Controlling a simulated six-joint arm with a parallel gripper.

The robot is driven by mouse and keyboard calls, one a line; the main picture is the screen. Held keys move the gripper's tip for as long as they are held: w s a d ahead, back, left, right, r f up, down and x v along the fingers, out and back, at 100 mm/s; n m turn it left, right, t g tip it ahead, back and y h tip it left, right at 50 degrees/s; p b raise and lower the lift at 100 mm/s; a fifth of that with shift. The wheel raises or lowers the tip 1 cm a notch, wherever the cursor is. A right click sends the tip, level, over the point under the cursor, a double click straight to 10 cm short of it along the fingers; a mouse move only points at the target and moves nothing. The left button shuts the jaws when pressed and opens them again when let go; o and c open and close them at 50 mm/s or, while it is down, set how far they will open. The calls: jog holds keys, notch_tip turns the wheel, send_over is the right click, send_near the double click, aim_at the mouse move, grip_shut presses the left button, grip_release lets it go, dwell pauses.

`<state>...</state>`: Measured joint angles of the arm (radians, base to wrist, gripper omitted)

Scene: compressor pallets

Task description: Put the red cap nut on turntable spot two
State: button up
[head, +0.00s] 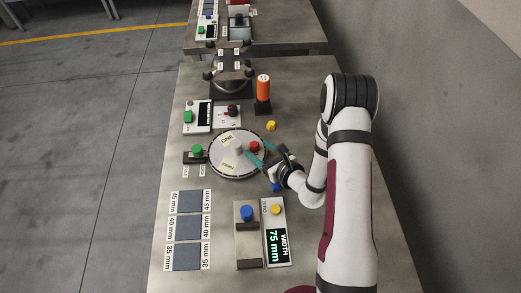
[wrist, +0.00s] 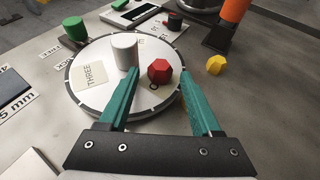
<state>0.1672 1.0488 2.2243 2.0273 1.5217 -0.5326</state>
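The red cap nut (wrist: 159,71) sits on the round white turntable (wrist: 84,103), on its right side, beside the white cylinder (wrist: 124,51) at the centre. In the head view the red cap nut (head: 254,146) shows near the fingertip end. It partly covers a label beneath it, which I cannot fully read. Labels ONE and THREE show on other parts of the turntable (head: 222,170). My gripper (wrist: 163,75) is open, with teal fingers. In the wrist view the nut appears between and just beyond the fingertips. The head view also shows my gripper (head: 258,152) over the turntable's right edge.
A yellow nut (head: 271,126) and a blue nut (head: 276,187) lie on the table near the turntable. An orange cylinder (head: 263,88) stands behind. A green button (head: 197,150) is at the left. A width gauge (head: 277,240) and a blue-knobbed fixture (head: 247,235) stand in front.

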jog(key=shift+s+d+r, duration=0.15)
jog(key=shift+s+r, duration=0.05)
jog(key=v, duration=1.1)
jog(key=s+a+r+n+g+y, duration=0.7)
jog(key=s+a+r+n+g, duration=0.25)
jog(key=a+r+n, duration=0.4)
jog(key=s+d+r+n+g+h, duration=0.2)
jog(key=s+d+n+g+h, duration=0.15)
jog(key=s+n+h, duration=0.6)
jog(key=s+d+n+t+h, duration=0.1)
jog(key=s+d+h, duration=0.1)
jog(key=d, duration=0.5)
jog(key=shift+s+h, duration=0.35)
jog(key=shift+s, duration=0.3)
